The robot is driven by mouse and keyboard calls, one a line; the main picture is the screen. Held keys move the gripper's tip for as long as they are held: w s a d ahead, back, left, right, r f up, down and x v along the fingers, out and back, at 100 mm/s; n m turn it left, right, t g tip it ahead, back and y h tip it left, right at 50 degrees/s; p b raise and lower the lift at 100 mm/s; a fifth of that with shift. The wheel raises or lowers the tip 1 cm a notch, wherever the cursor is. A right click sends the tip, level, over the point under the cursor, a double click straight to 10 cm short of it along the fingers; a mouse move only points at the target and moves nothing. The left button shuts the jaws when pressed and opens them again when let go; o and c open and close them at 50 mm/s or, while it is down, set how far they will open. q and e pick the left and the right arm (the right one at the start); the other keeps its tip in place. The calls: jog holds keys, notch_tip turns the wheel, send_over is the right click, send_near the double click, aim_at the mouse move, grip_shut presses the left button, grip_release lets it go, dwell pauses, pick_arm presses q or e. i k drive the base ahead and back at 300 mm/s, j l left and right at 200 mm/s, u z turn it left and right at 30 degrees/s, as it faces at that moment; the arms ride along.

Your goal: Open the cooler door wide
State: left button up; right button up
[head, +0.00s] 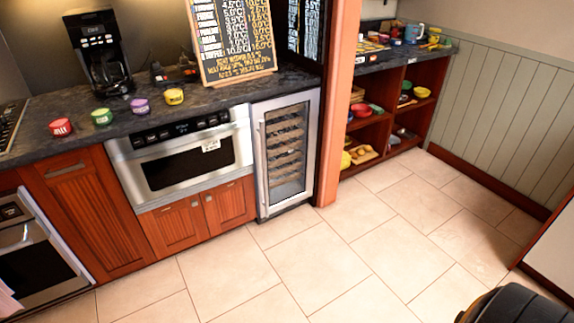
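The cooler (310,150) stands under the counter, between the microwave drawer and a wooden post. It has a silver frame and a glass door with several wooden racks behind it. Its door looks shut, flush with the front. A long vertical handle (263,160) runs down the door's left side. Neither of my grippers is in view.
The microwave drawer (190,165) is shut, left of the cooler. The wooden post (337,100) borders the cooler's right side, with open shelves (375,135) beyond. The tiled floor (310,265) in front of the cooler is clear. A coffee maker (100,50) stands on the counter.

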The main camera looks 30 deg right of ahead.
aim_at(257, 109)
jog(key=i+l, duration=1)
